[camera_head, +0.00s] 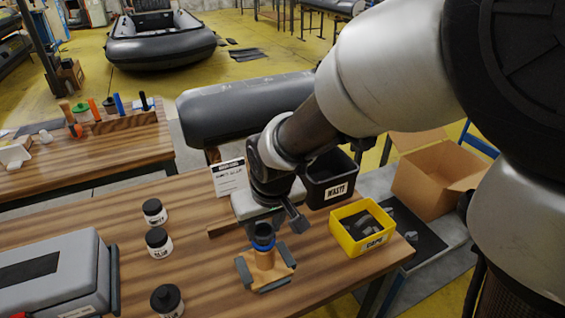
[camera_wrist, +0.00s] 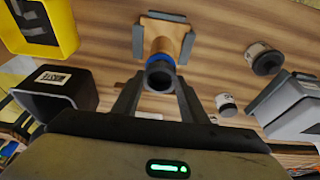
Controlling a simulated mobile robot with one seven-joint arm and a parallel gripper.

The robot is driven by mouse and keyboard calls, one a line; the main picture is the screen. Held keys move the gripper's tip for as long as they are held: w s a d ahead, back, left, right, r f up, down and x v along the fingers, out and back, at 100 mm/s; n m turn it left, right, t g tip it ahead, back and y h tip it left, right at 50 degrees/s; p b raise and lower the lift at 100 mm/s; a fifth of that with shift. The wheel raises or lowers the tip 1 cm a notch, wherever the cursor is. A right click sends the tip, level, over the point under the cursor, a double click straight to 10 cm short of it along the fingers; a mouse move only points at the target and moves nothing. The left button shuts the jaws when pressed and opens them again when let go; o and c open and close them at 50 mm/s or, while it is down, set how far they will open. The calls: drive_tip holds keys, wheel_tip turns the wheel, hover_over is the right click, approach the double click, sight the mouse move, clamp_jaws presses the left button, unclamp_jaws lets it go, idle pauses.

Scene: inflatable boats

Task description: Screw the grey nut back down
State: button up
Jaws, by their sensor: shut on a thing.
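The grey nut (camera_wrist: 160,80) is a dark ring-shaped piece at the top of an orange-brown post (camera_head: 264,260), with a blue band (camera_wrist: 161,59) just below it. The post stands upright on a wooden base held by grey blocks (camera_head: 245,271) on the workbench. My gripper (camera_head: 270,222) reaches down over the post from above. In the wrist view my gripper's fingers (camera_wrist: 157,84) lie on both sides of the nut, shut on it. The nut (camera_head: 264,229) is partly hidden by my gripper in the head view. Its thread cannot be seen.
A yellow bin (camera_head: 344,238) with dark parts and a black waste bin (camera_head: 318,193) stand to the right. Several black-lidded jars (camera_head: 157,241) and a grey case (camera_head: 40,281) are to the left. A sign (camera_head: 229,178) stands behind. Bare bench lies in front.

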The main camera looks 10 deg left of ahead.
drive_tip(key=shift+f+b, duration=0.55)
drive_tip(key=shift+f, duration=0.05)
idle(1.3)
drive_tip(key=shift+a+f+m+b, duration=0.1)
drive_tip(key=shift+f+m+b, duration=0.15)
drive_tip(key=shift+m+b, duration=0.45)
drive_tip(key=m+h+b, duration=0.1)
drive_tip(key=m+b, duration=0.2)
drive_tip(key=shift+s+r+m+h, duration=0.1)
drive_tip(key=shift+r+m+h, duration=0.2)
drive_tip(key=shift+m, duration=0.3)
drive_tip(key=shift+a+f+b, duration=0.1)
drive_tip(key=shift+f+b, duration=0.05)
drive_tip(key=shift+b, duration=0.3)
drive_tip(key=shift+f+m+b, duration=0.15)
drive_tip(key=shift+m+b, duration=0.4)
drive_tip(key=shift+m, duration=0.05)
drive_tip(key=shift+a+m+h+b, duration=0.15)
drive_tip(key=shift+m+h+b, duration=0.25)
drive_tip(key=shift+m+b, duration=0.2)
drive_tip(key=m, duration=0.3)
drive_tip(key=shift+r+h+b, duration=0.25)
drive_tip(key=shift+h+b, duration=0.1)
drive_tip(key=shift+h, duration=0.05)
